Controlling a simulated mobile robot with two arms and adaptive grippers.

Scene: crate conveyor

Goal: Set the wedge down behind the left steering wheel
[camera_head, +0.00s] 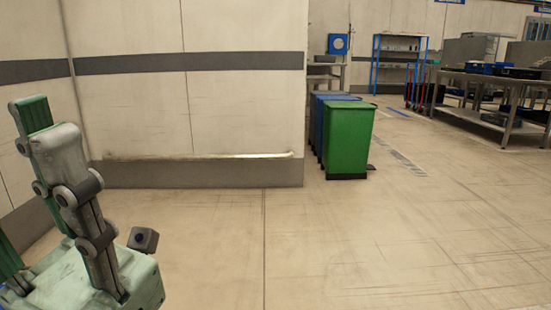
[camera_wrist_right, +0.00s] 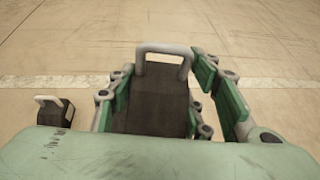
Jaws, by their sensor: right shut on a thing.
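The wedge (camera_wrist_right: 150,101) is a dark block with a pale loop handle at its far end. In the right wrist view it lies between the green-padded fingers of my right gripper (camera_wrist_right: 165,98), which is shut on it. The wedge's near end is hidden by the gripper body. My right gripper is not in the head view. My left gripper (camera_head: 24,180) is at the lower left of the head view, its fingers spread and nothing seen between them; it is partly cut off by the frame. No steering wheel shows in either view.
A smaller dark block with a pale handle (camera_wrist_right: 53,112) shows left of my right gripper. Green (camera_head: 347,140) and blue (camera_head: 317,125) bins stand past the wall corner (camera_head: 240,100). A grey table (camera_head: 480,85) and a blue rack (camera_head: 374,62) are farther back. The middle floor is clear.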

